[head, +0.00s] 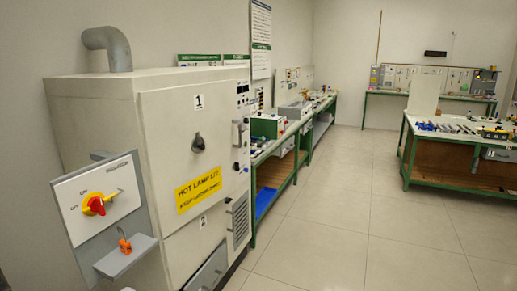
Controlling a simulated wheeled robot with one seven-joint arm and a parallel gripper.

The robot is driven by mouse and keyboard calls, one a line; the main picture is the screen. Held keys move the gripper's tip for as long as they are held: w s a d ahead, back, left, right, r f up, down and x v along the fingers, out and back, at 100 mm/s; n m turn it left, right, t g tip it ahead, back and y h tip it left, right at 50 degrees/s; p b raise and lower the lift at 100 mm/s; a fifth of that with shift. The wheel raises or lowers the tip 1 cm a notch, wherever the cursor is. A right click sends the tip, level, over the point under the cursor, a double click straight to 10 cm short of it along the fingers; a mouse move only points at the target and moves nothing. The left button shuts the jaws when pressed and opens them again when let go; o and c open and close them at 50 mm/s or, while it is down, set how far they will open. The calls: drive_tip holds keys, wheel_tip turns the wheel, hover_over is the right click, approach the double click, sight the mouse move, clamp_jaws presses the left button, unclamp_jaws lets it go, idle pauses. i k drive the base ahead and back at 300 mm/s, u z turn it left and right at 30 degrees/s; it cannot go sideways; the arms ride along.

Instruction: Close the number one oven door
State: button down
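The oven is a tall cream cabinet (100,90) at the left of the head view, with a bent grey pipe on top. Its upper front door (165,140), marked 1, has a dark knob and a yellow hot-lamp sign. This door looks flush with the cabinet front, with no clear gap, but I cannot tell whether it is latched. A bar handle (239,133) is at the front's right side. A lower panel (203,238) is marked 2. My gripper is not in view.
An isolator panel (97,205) with a red and yellow switch stands at the oven's left, above a small grey shelf (126,257) with an orange item. Green benches (276,160) line the wall behind; another bench (455,160) is at right. The tiled floor between is clear.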

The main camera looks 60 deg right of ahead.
sight(185, 183)
drive_tip(key=z, duration=0.55)
drive_tip(key=i, duration=0.4)
drive_tip(key=z, duration=0.7)
drive_tip(key=i, duration=1.15)
drive_tip(key=u, duration=0.35)
